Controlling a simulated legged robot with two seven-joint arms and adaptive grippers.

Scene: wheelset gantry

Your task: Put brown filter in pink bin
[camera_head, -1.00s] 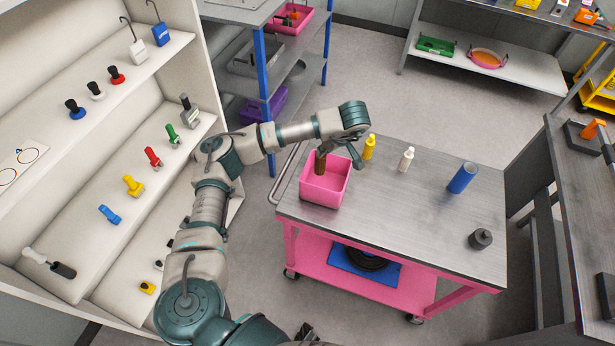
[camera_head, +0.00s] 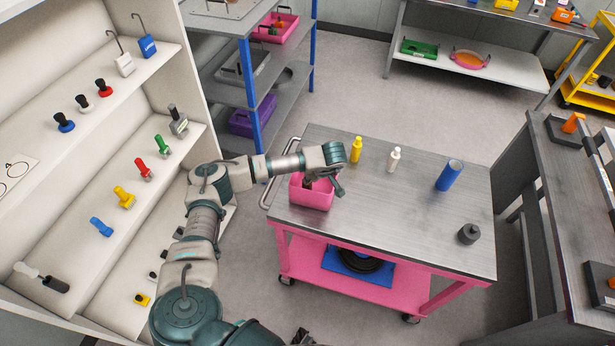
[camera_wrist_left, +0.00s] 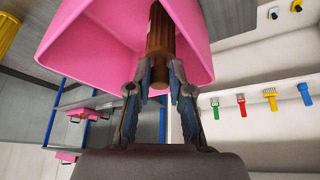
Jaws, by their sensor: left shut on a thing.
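The pink bin (camera_head: 312,196) stands on the near left corner of the metal-topped pink cart. It fills the upper part of the left wrist view (camera_wrist_left: 95,40). My left gripper (camera_head: 314,182) reaches into the bin's opening from above. In the left wrist view my left gripper (camera_wrist_left: 158,72) is shut on the brown filter (camera_wrist_left: 160,38), a ribbed brown cylinder. The filter is within the bin's walls; whether it touches the bin floor I cannot tell. In the head view the gripper mostly hides the filter.
On the cart top (camera_head: 390,220) stand a yellow bottle (camera_head: 356,150), a white bottle (camera_head: 394,160), a blue cylinder (camera_head: 449,175) and a dark grey knobbed piece (camera_head: 469,234). A white shelf (camera_head: 100,150) with tools is at the left. The cart's middle is clear.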

